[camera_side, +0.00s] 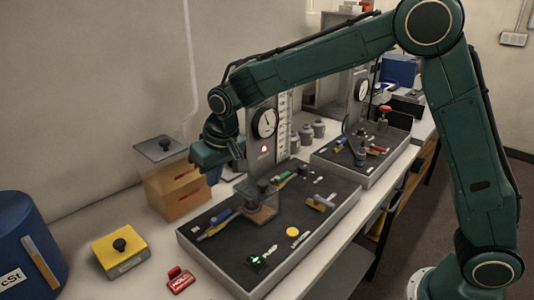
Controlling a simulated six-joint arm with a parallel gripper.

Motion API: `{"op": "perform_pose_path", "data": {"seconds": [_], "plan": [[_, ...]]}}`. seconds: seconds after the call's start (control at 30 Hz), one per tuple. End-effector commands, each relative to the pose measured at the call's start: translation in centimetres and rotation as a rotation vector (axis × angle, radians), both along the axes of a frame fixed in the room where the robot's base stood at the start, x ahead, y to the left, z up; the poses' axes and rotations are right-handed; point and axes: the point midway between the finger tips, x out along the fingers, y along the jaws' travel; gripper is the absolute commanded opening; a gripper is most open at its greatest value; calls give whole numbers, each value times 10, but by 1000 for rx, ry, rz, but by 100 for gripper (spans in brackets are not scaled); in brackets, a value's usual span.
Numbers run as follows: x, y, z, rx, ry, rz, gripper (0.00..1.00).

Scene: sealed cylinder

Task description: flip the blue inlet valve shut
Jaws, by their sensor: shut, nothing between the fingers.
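A blue-handled valve (221,217) lies at the left part of the dark panel (215,257), left of a small clear-walled chamber (262,210). Its handle appears to run roughly in line with the pale fitting beside it. A green-handled valve (282,179) is farther back, and a yellow-handled valve (320,202) is to the right. My gripper (238,166) is shut and empty, above the back left of the panel and apart from the blue valve. Its fingertips are too small to make out clearly.
A round gauge (265,123) stands on an upright plate behind the panel. A cardboard box (175,191), a yellow block with a black knob (120,249), a red tag (180,279) and a blue drum (25,245) stand left. A second panel (361,155) is behind right.

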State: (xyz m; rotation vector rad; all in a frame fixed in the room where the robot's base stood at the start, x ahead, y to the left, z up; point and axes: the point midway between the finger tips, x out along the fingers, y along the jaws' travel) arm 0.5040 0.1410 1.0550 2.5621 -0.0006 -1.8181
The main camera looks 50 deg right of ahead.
Motion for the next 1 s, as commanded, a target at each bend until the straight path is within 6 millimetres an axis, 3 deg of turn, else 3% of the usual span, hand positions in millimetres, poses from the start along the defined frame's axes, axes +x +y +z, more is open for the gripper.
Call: {"op": "perform_pose_path", "data": {"seconds": [0.57,1.0], "plan": [[25,-1,-73,-1,2,0,0],[-8,0,-71,1,-1,0,0]]}}
